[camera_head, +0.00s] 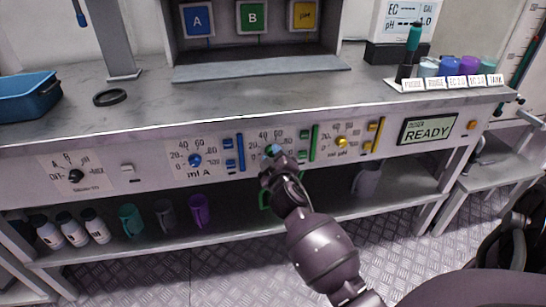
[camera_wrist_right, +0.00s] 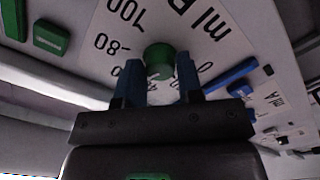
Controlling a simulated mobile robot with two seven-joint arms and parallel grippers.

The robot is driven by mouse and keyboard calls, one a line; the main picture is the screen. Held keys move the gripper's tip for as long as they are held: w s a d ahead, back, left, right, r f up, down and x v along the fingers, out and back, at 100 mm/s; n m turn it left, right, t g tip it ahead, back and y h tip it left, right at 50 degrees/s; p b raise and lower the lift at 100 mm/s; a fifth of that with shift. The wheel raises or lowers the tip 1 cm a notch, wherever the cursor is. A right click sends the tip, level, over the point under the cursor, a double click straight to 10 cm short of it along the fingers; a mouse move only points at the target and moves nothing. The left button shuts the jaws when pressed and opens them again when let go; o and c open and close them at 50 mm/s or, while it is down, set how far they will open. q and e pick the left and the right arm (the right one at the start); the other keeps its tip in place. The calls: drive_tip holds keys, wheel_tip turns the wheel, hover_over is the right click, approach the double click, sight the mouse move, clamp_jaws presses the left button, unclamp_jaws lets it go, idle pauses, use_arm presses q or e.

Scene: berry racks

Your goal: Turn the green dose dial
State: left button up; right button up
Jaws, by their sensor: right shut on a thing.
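The green dose dial (camera_wrist_right: 159,60) sits on the white scale plate marked ml B in the right wrist view. My right gripper (camera_wrist_right: 160,77) has its two fingers on either side of the dial and is shut on it. In the head view my right gripper (camera_head: 273,156) is at the middle of the bench's front panel and hides the dial. The scale plate (camera_head: 256,139) shows partly above it. My left gripper is not in view.
The blue dial (camera_head: 194,160) is to the left, and the yellow dial (camera_head: 341,142) is to the right. Blue levers (camera_head: 234,155) and green levers (camera_head: 309,143) flank my gripper. A screen (camera_head: 427,129) reads READY. Mugs (camera_head: 199,211) and bottles stand on the lower shelf.

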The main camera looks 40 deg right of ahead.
drive_tip(key=shift+m, duration=0.5)
drive_tip(key=o, duration=0.9)
drive_tip(key=shift+w, duration=0.1)
drive_tip(key=shift+s+a, duration=0.1)
drive_tip(key=shift+s, duration=0.1)
